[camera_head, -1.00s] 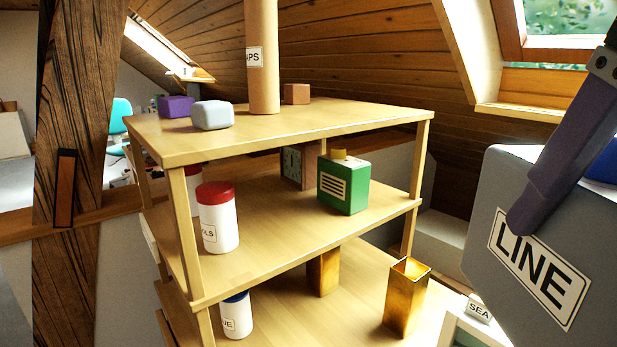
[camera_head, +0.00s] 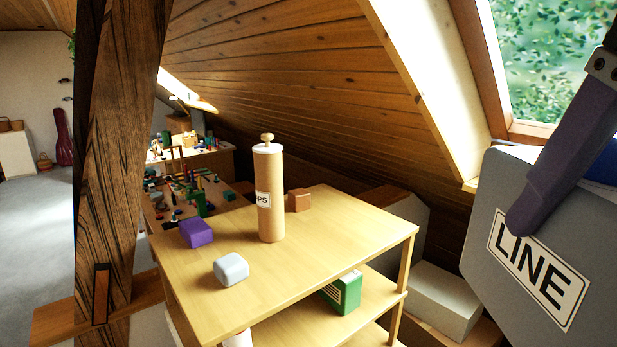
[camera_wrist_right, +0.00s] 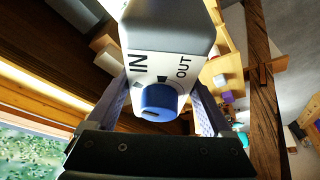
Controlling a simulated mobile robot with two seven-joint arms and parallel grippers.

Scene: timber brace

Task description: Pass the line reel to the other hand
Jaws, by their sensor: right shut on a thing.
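The line reel (camera_head: 490,235) is a grey box with a white "LINE" label, large and close at the right edge of the head view. My right gripper (camera_head: 540,185) is shut on it, with one purple finger lying against its labelled side. In the right wrist view the reel (camera_wrist_right: 168,32) sits between both fingers of the gripper (camera_wrist_right: 160,85). Its face there shows "IN" and "OUT" labels and a blue knob (camera_wrist_right: 158,100). Part of the reel is cut off by the picture edge. My left gripper is not in view.
A wooden shelf (camera_head: 335,240) stands ahead, with a tall tan cylinder (camera_head: 270,205), purple block (camera_head: 196,232), grey block (camera_head: 231,268) and brown block (camera_head: 298,199) on top. A green box (camera_head: 343,292) is below. A dark timber post (camera_head: 125,150) stands left. The sloped ceiling is at right.

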